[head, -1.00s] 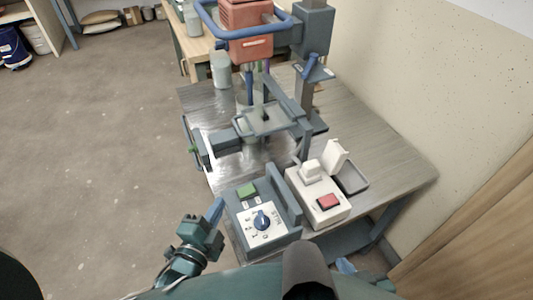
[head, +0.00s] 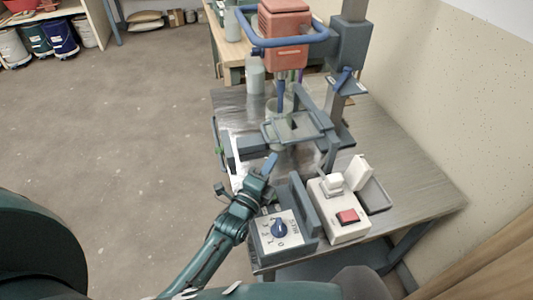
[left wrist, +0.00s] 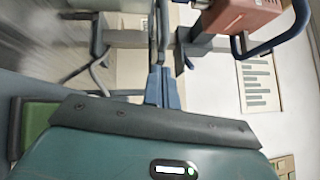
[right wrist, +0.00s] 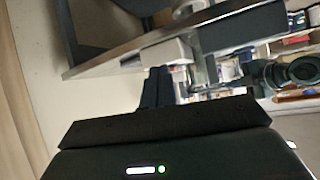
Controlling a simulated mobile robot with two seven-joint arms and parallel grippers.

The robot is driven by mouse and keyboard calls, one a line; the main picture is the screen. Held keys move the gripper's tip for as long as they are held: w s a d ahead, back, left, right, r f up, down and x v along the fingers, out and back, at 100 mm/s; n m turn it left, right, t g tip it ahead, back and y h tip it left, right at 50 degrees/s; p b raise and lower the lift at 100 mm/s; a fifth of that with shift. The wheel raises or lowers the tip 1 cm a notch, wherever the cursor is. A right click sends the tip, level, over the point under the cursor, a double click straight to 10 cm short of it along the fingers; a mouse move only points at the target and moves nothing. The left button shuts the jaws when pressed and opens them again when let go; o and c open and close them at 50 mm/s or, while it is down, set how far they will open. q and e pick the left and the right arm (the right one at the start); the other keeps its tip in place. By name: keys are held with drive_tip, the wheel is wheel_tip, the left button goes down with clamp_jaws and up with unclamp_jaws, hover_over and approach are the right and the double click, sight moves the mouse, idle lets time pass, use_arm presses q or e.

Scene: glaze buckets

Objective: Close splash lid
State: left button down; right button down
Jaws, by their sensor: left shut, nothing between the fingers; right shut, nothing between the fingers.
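The splash lid (head: 297,128) looks like a grey-framed, see-through panel on the mixer stand, around the shaft below the orange motor head (head: 283,36). I cannot tell its exact tilt. A pale container (head: 281,103) is partly hidden behind it. My left gripper (head: 271,160) is just in front and to the left of the lid, apart from it as far as I can see. Its blue fingers are together and empty in the left wrist view (left wrist: 162,86). My right gripper (right wrist: 158,86) shows only in the right wrist view, shut and empty, with the table edge beyond.
The metal table (head: 400,170) is clear on the right. A wall closes the right side.

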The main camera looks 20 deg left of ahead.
use_arm(q)
drive_tip(key=shift+w+a+r, duration=0.25)
drive_tip(key=shift+w+a, duration=0.65)
drive_tip(key=shift+w, duration=0.15)
use_arm(e)
drive_tip(key=shift+d+f, duration=0.1)
drive_tip(key=shift+f, duration=0.05)
